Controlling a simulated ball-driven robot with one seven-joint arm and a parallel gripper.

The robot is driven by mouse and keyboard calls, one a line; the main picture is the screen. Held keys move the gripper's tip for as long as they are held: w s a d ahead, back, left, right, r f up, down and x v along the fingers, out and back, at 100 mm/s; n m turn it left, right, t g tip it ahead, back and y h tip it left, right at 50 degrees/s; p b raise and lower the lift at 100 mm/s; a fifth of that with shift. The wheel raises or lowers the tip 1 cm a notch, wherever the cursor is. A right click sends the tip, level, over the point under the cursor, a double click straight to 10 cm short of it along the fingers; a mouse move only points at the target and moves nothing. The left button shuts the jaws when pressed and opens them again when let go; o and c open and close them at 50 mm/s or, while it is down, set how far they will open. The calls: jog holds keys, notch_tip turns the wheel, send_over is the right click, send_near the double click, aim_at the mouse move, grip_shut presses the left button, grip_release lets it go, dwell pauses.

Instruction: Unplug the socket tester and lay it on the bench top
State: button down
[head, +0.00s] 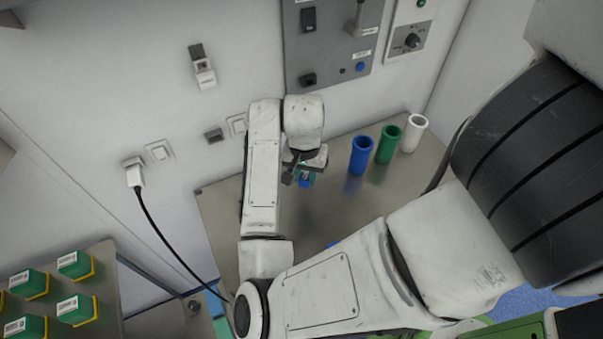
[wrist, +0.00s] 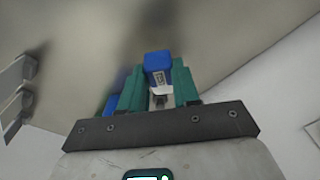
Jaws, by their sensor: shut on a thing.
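My gripper (head: 300,171) is over the steel bench top (head: 222,222), between the wall and the upright cups. In the wrist view its teal fingers (wrist: 158,85) are shut on a blue block with a small white label, which I take for the socket tester (wrist: 158,62). A bit of the tester's blue (head: 304,183) shows under the gripper in the head view. The tester is away from the wall sockets. I cannot tell whether it touches the bench top, which is blurred behind it in the wrist view.
Blue (head: 361,156), green (head: 388,144) and white (head: 414,132) cups stand at the bench's back right. A black cord runs from a plug (head: 134,173) in the left wall. Green boxes (head: 75,264) stand at lower left. Bare bench lies left of my forearm.

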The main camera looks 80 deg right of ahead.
jog(key=shift+f+b, duration=2.5)
jog(key=shift+f, duration=0.75)
jog(key=c, duration=0.7)
grip_release()
jog(key=shift+c, duration=0.2)
jog(key=r, duration=0.7)
jog(key=a+r+p, duration=0.1)
jog(key=r, duration=0.2)
jog(key=shift+r, duration=0.4)
jog(key=shift+w, duration=0.1)
